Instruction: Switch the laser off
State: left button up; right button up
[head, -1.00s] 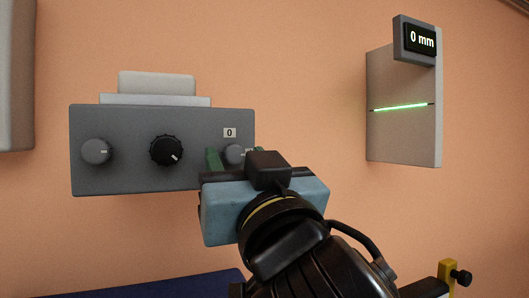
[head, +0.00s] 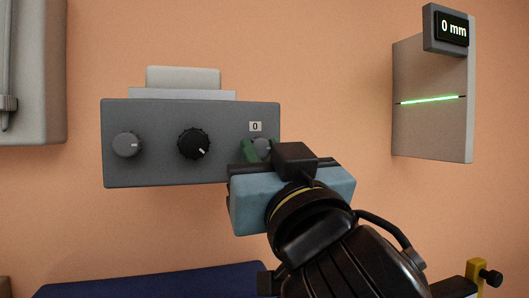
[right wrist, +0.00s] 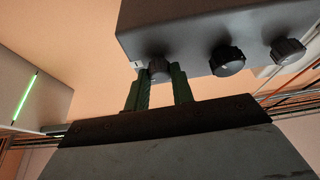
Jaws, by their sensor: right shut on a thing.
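A grey control box (head: 222,170) is mounted on the wall, with a grey knob at left (head: 127,145), a black knob in the middle (head: 194,144) and a grey knob at right (head: 262,148) under a label reading 0. My right gripper (head: 258,152) has its green fingers around the right knob, shut on it; the right wrist view shows a finger on either side of that knob (right wrist: 159,71). The gripper partly hides the knob in the head view. A green laser line (head: 432,99) glows on the grey panel at right. My left gripper is out of view.
A display reading 0 mm (head: 453,29) tops the grey panel (head: 432,130). A grey cabinet (head: 40,75) is at the left edge. A dark blue surface (head: 150,282) lies below, and a yellow clamp with a black knob (head: 474,275) at lower right.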

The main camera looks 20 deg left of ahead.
jog(key=n+g+y+p, duration=0.1)
jog(key=n, duration=0.1)
jog(key=n+g+p, duration=0.1)
jog(key=n, duration=0.2)
jog(key=n+g+y+p, duration=0.1)
jog(key=n+p, duration=0.1)
jog(key=shift+w+d+r+y, duration=0.1)
jog(key=shift+d+r+y, duration=0.1)
jog(key=shift+r+y, duration=0.1)
jog(key=n+g+p, duration=0.2)
jog(key=n+p, duration=0.2)
jog(key=n, duration=0.1)
jog(key=n+g+p, duration=0.2)
jog(key=n+p, duration=0.2)
jog(key=n, duration=0.1)
jog(key=shift+w+d+r+n, duration=0.1)
jog(key=shift+r+n, duration=0.1)
jog(key=shift+n, duration=0.1)
jog(key=shift+n+g+p, duration=0.5)
jog(key=shift+n+p, duration=0.65)
jog(key=shift+n, duration=0.05)
jog(key=shift+f+n+g+p, duration=0.1)
jog(key=shift+n+g+p, duration=0.25)
jog(key=shift+n, duration=0.45)
jog(key=o, duration=1)
